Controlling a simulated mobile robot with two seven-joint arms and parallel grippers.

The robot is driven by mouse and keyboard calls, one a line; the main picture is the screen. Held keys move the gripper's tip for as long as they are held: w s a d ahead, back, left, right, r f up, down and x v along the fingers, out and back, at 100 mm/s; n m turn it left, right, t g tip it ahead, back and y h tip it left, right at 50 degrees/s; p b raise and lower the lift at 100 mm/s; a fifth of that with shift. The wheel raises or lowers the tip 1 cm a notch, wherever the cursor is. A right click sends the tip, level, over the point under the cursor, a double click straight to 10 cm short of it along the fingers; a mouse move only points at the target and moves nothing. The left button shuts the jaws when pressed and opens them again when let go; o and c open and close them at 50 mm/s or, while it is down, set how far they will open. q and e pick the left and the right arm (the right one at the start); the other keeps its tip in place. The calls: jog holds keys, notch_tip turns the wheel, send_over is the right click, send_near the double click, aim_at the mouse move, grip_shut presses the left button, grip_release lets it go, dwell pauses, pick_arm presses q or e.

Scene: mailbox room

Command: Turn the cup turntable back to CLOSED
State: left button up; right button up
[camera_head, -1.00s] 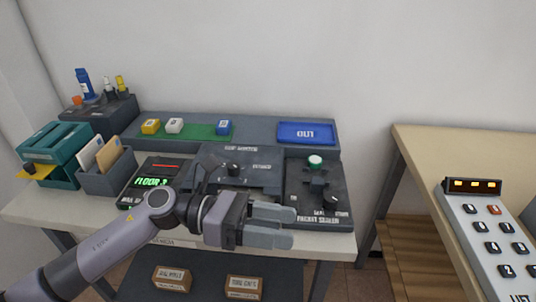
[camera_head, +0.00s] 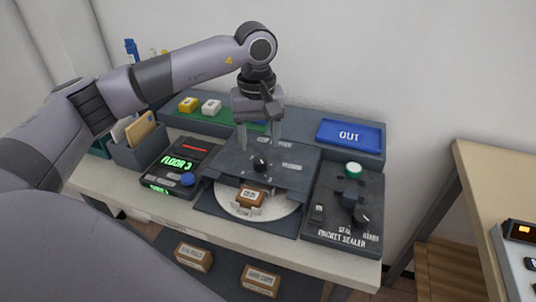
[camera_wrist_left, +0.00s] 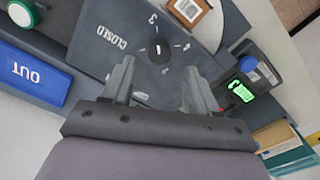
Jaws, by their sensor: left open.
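The cup turntable unit is a dark grey housing (camera_head: 225,157) with a black knob (camera_head: 261,164) on top and a white disc (camera_head: 285,207) showing at its front. A brown labelled block (camera_head: 250,197) sits at the disc's exposed part. In the left wrist view, the knob (camera_wrist_left: 158,49) has a pale pointer mark, with the CLOSED label (camera_wrist_left: 112,37) to its left and numerals around it. My left gripper (camera_head: 259,138) is open, pointing down just behind the knob. Its fingertips (camera_wrist_left: 157,79) are apart, with the knob just beyond them, not between them.
The packet sealer (camera_head: 340,205) with a green button stands to the right, with the blue OUT tray (camera_head: 350,135) behind it. Labelled boxes (camera_head: 260,281) lie on the lower shelf.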

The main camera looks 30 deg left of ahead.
aim_at(260, 159)
pick_arm(q)
notch_tip(260, 159, down, 6)
jog(key=shift+r, duration=0.15)
jog(key=shift+d, duration=0.1)
grip_shut()
